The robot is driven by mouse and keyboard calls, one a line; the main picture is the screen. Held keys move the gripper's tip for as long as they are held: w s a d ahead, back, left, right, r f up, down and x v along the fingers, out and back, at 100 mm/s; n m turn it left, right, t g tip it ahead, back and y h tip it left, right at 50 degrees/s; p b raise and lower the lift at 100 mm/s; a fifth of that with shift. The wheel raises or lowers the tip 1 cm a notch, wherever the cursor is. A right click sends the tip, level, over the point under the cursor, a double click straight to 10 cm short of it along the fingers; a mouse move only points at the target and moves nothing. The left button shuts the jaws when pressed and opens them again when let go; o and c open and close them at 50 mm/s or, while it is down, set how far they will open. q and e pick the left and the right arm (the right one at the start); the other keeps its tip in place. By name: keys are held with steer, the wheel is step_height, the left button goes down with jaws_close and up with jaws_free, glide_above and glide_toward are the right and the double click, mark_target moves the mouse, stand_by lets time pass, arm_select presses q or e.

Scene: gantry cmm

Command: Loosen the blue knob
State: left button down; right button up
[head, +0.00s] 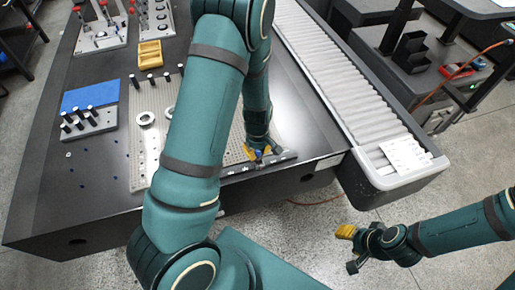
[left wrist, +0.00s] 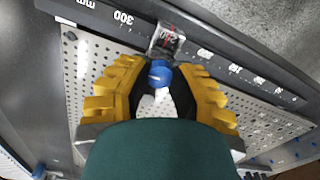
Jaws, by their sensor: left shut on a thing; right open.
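The blue knob (left wrist: 160,74) sits on a small slider with a clear window (left wrist: 167,40) on a dark rail with a printed scale (left wrist: 215,58). In the head view the knob (head: 258,154) is a small blue spot at the front edge of the dark table. My left gripper (left wrist: 160,82) has its yellow fingers on either side of the knob and is shut on it; it also shows in the head view (head: 260,150), partly hidden by my arm. My right gripper (head: 349,248) is open and empty above the floor at the lower right.
A perforated plate (head: 137,152) lies beside the rail, with white rings (head: 145,118) on it. A blue block (head: 90,96), a yellow tray (head: 150,54) and a rack of black pins (head: 90,124) stand further left. A ribbed grey cover (head: 320,75) runs along the right.

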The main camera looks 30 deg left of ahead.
mark_target(258, 152)
arm_select(q)
steer(key=shift+n+p, duration=0.5)
steer(key=shift+n, duration=1.2)
steer(key=shift+n+p, duration=0.3)
steer(key=shift+p, duration=0.05)
steer(key=c, duration=0.7)
jaws_free()
steer(key=shift+c, duration=0.2)
steer(key=shift+w+r, duration=0.1)
steer(key=shift+r, duration=0.4)
step_height(258, 152, up, 11)
